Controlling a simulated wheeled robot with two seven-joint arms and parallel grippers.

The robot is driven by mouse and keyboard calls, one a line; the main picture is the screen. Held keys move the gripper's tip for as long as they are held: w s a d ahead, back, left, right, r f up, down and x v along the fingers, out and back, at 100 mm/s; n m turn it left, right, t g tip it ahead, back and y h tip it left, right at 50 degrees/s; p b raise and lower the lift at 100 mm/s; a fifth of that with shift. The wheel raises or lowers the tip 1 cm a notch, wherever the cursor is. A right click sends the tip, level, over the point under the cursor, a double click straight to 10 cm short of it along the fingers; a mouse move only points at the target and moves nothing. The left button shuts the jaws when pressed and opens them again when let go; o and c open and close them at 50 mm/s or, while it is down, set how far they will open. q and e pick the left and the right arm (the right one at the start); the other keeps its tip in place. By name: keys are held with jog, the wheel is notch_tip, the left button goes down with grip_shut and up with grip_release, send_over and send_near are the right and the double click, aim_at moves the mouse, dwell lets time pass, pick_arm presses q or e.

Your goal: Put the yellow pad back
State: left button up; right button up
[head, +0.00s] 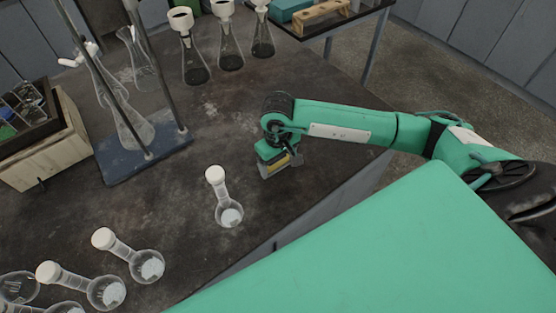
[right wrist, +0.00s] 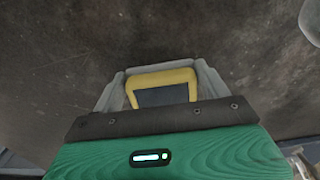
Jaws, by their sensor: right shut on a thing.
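The yellow pad (right wrist: 162,78) is between the fingers of my right gripper in the right wrist view. It looks like a yellow frame with a dark middle, and the gripper body hides its lower part. In the head view a strip of the yellow pad (head: 281,162) shows at the fingers. My right gripper (head: 283,168) is shut on it, pointing down over the dark tabletop near the table's right edge. Whether the pad touches the table I cannot tell. My left gripper is not in view.
A round flask with a white stopper (head: 228,214) stands left of my right gripper. Several similar flasks are at the lower left. A blue stand base (head: 115,168), a wooden box (head: 75,150) and conical flasks (head: 230,55) stand farther back. The tabletop (head: 215,125) between is clear.

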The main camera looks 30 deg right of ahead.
aim_at(278, 161)
jog(key=shift+f, duration=0.15)
jog(key=o, duration=1.1)
jog(key=shift+c, duration=0.2)
jog(key=shift+r, duration=0.4)
notch_tip(278, 161, up, 3)
jog(key=shift+w+f+b, duration=0.1)
jog(key=shift+b, duration=0.35)
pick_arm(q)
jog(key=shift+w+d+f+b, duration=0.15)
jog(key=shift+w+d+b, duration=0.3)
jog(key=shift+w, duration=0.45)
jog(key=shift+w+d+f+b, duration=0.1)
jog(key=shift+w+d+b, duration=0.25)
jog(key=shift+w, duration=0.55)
pick_arm(e)
notch_tip(278, 161, up, 9)
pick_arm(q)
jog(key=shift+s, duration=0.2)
pick_arm(e)
jog(key=shift+f, duration=0.2)
